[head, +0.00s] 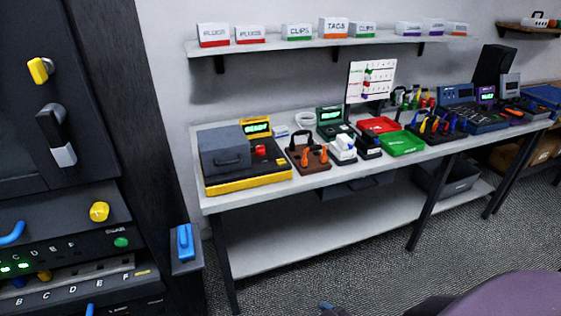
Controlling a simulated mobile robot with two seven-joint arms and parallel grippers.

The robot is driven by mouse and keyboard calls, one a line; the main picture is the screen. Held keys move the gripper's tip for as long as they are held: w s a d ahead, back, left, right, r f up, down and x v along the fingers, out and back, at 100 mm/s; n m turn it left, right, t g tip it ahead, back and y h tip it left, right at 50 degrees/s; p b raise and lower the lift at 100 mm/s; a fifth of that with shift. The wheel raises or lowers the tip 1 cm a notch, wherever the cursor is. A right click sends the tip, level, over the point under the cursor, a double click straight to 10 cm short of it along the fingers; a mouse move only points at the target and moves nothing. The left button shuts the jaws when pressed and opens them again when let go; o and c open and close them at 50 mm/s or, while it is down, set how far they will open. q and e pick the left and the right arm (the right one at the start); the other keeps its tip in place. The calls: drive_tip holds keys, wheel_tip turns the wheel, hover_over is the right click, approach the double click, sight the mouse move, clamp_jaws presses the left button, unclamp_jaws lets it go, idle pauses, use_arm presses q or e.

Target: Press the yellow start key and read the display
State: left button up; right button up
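A tester with a yellow base (250,184) stands at the left end of the bench. Its small yellow-framed display (257,128) is lit green and seems to read "READY". A grey box with a handle (224,150) covers the left part of the tester, and a small red part (260,150) sits beside it. I cannot pick out a yellow start key on it at this size. A second green-lit display (330,115) stands on a dark green device further right; its text is too small to read surely. Neither of my grippers can be made out in the head view.
The bench (216,202) also carries a brown rack (308,158), a red tray (378,125) and a green tray (402,143). A dark cabinet (68,242) with yellow and blue knobs stands close at left. A purple shape (515,295) fills the bottom right corner. Open carpet lies before the bench.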

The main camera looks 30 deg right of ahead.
clamp_jaws()
idle(1.4)
